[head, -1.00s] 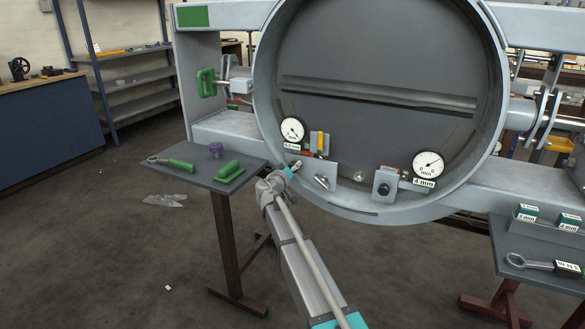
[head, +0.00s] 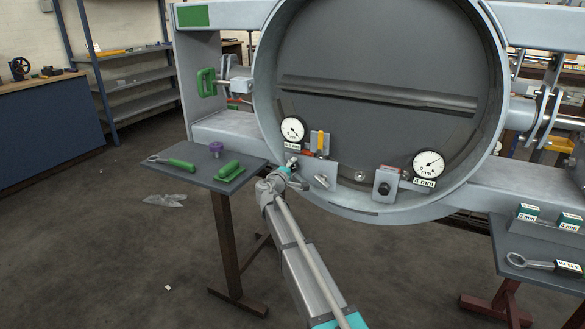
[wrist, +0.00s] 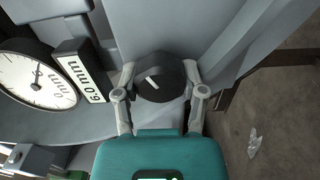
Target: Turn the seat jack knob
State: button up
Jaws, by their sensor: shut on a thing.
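The seat jack knob (wrist: 160,78) is a round black knob with a white pointer line, in the middle of the wrist view. My gripper (wrist: 158,88) has one finger on each side of it and is shut on it. In the head view my gripper (head: 291,164) is at the lower left inside of the big ring, below the left dial gauge (head: 293,130); the knob is hardly visible there. In the wrist view the gauge (wrist: 32,80) is left of the knob, with a label plate (wrist: 78,72) between them.
A bracket (head: 320,174) stands just right of my gripper, and a second gauge (head: 428,164) further right. The round duct rim (head: 375,212) curves below. A small table (head: 190,183) with green-handled tools stands to the left. Open floor lies in front.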

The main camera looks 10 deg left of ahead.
jog(key=n, duration=0.6)
jog(key=shift+w, duration=0.1)
jog(key=n, duration=0.6)
jog(key=shift+f+n, duration=0.1)
jog(key=shift+n, duration=0.2)
jog(key=o, duration=1.2)
jog(key=shift+c, duration=0.2)
jog(key=shift+s, duration=0.2)
jog(key=v, duration=1.1)
jog(key=shift+s, duration=0.4)
